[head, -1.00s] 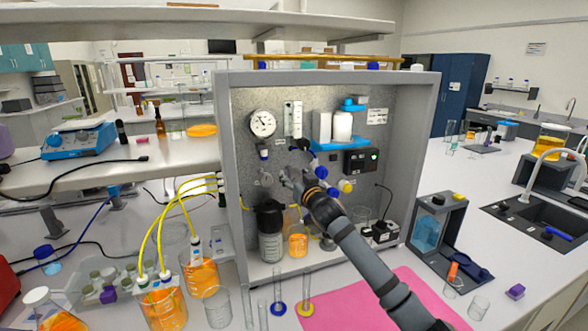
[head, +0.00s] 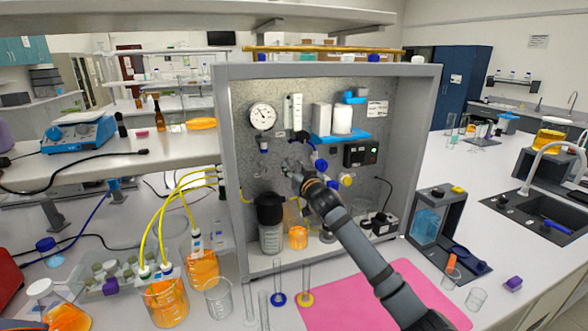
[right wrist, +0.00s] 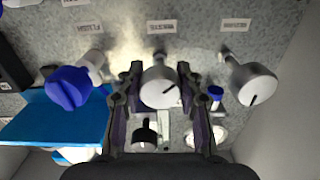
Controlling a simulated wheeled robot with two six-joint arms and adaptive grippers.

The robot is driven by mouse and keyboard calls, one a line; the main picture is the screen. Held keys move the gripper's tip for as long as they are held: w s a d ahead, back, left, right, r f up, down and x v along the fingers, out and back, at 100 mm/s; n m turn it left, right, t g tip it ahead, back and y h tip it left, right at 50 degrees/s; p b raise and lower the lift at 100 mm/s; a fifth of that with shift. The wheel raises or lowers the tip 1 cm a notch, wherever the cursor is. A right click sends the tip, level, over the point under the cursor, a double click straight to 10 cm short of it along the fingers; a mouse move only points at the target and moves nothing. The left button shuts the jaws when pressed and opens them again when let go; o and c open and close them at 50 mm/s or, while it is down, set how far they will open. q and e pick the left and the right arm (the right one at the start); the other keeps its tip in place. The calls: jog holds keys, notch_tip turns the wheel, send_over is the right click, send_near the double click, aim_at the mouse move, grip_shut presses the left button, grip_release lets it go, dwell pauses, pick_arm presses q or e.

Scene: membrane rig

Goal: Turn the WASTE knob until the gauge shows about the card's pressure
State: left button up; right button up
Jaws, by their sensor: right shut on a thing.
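The WASTE knob (right wrist: 158,92) is a grey round knob with a dark pointer line, in the middle of the right wrist view under an upside-down label (right wrist: 162,27). My right gripper (right wrist: 161,75) is shut on it, one finger on each side. In the head view my right gripper (head: 290,171) reaches the rig's back panel and largely hides the knob. The white round gauge (head: 262,116) hangs at the panel's upper left; its dark needle is too small to read exactly. A white card (head: 377,110) is at the panel's upper right; its text is unreadable. My left gripper is out of view.
In the right wrist view a blue knob (right wrist: 70,88) is at the left and another grey knob (right wrist: 250,82) at the right, both close to my fingers. Below the panel stand a dark-capped bottle (head: 270,225) and an orange-filled vessel (head: 298,237). A pink mat (head: 385,295) lies in front.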

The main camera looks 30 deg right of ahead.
aim_at(296, 170)
jog(key=m+b, duration=0.4)
jog(key=m, duration=0.1)
jog(key=shift+f, duration=0.2)
jog(key=shift+r+m+b, duration=0.15)
jog(key=shift+m+b, duration=1.5)
jog(key=shift+m, duration=0.45)
jog(key=o, duration=1.2)
jog(key=shift+s, duration=0.1)
jog(key=v, duration=0.6)
jog(key=shift+s+r, duration=0.1)
jog(key=shift+s, duration=0.15)
jog(key=shift+s+a, duration=0.3)
jog(key=shift+s, duration=0.05)
